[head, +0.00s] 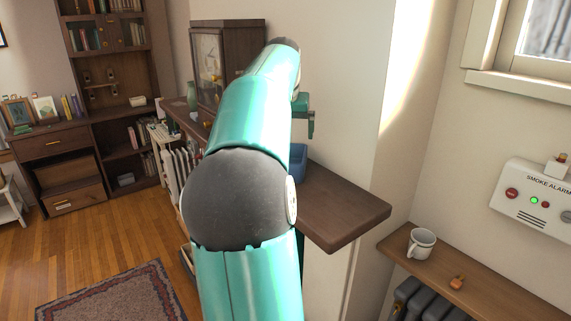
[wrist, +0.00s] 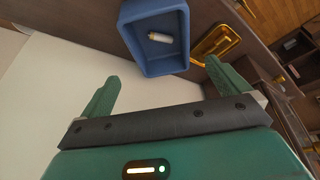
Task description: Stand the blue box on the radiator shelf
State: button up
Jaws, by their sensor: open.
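The blue box (wrist: 164,61) is an open-topped box with a small pale cylinder (wrist: 160,37) inside. It rests on the dark wooden mantel (head: 345,205); in the head view the box (head: 298,160) is mostly hidden behind my arm. My gripper (wrist: 162,76) is open and empty, its green fingers spread on either side just short of the box in the wrist view. In the head view only a little of the gripper (head: 309,122) shows beyond the arm, above the box. The radiator shelf (head: 480,284) is the brown board above a grey radiator at lower right.
A white mug (head: 421,243) and a small orange-brown item (head: 457,282) stand on the radiator shelf, with bare board to their right. A smoke alarm panel (head: 535,200) is on the wall above. A brass tray (wrist: 217,42) lies beside the box. A glazed cabinet (head: 225,60) stands behind.

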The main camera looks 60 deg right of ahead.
jog(key=x, duration=0.7)
jog(key=shift+s+a+f, duration=0.1)
jog(key=shift+a+f, duration=0.05)
jog(key=x, duration=0.5)
jog(key=c, duration=1)
